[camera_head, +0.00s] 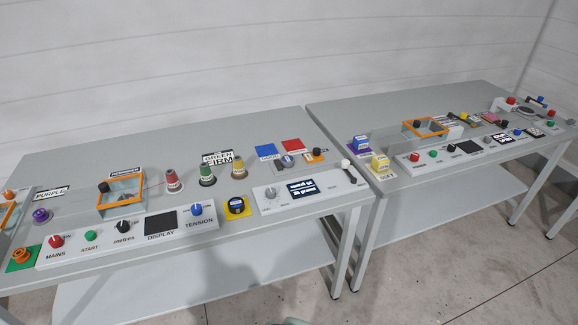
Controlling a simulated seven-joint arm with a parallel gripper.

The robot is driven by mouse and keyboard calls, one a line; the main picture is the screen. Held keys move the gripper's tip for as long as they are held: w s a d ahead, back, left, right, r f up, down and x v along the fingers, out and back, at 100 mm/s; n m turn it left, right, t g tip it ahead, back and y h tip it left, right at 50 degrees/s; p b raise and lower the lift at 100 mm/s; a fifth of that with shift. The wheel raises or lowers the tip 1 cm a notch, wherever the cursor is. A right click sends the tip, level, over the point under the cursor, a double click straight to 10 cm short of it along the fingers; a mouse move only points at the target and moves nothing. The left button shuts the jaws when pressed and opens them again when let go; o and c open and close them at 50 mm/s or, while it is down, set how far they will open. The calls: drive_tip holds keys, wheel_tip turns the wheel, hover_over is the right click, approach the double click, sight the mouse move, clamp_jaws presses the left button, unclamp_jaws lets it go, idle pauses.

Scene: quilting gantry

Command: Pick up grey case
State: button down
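I cannot pick out the grey case with certainty. A pale box (453,132) stands on the right table, beside the orange-framed clear box (426,127). My gripper is not in view. Only a small pale rounded edge shows at the bottom of the picture, and I cannot tell what it is.
The left table (75,165) carries a control panel (75,258), another orange-framed box (121,191), and red, green and yellow cones (207,175). A narrow gap separates the tables.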

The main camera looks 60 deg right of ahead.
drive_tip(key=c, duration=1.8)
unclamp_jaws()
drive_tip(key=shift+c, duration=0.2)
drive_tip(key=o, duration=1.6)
